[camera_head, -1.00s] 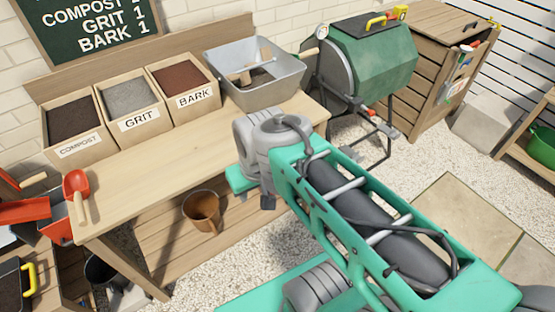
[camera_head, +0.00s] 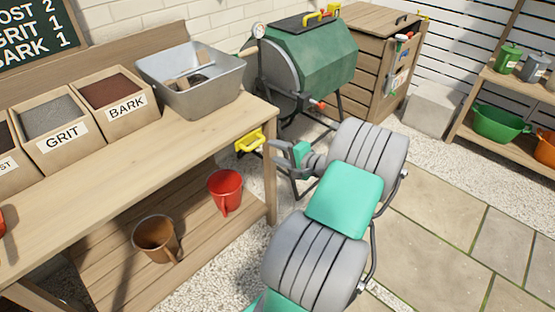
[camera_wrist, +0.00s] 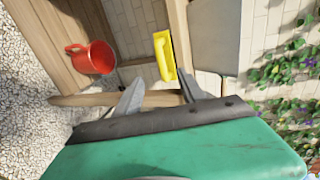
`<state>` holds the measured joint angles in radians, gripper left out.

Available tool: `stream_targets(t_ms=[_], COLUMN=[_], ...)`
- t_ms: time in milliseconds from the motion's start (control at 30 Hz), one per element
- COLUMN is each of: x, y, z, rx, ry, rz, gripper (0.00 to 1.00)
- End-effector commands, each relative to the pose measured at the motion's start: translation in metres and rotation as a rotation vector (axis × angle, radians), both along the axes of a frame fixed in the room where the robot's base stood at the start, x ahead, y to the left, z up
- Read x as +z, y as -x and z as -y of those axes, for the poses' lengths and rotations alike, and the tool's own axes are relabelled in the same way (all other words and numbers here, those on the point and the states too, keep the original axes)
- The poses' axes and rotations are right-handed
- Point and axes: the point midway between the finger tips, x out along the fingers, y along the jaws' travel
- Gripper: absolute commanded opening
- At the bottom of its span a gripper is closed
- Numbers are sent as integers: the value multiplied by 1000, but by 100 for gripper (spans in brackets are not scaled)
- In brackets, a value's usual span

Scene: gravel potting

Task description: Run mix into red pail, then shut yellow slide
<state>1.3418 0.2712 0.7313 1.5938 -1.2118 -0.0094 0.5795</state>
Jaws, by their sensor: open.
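The red pail (camera_head: 225,192) stands upright on the bench's lower shelf, near its right end. It also shows in the wrist view (camera_wrist: 97,58); its contents cannot be made out. The yellow slide (camera_head: 249,141) is at the bench's right end, below the top. In the wrist view the yellow slide (camera_wrist: 164,57) appears between and just beyond my fingertips. My gripper (camera_head: 272,147) is open, close to the slide; I cannot tell whether it touches. No falling mix is visible.
A brown pot (camera_head: 157,238) stands left of the pail on the shelf. Bins of grit (camera_head: 60,130) and bark (camera_head: 122,100) sit on the bench. A green drum (camera_head: 310,65) stands behind. Paving at right is open floor.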

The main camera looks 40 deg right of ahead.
Motion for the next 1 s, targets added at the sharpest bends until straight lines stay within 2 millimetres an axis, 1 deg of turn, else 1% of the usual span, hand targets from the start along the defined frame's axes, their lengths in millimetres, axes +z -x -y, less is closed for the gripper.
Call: stream_targets(t_ms=[133,267,1000], x=[-1,-4,-27], y=[-4,-13,-84], z=[1,0,-3], rx=[-1,0,2], ry=[-1,0,3], rz=[3,2,0], gripper=[47,47,47])
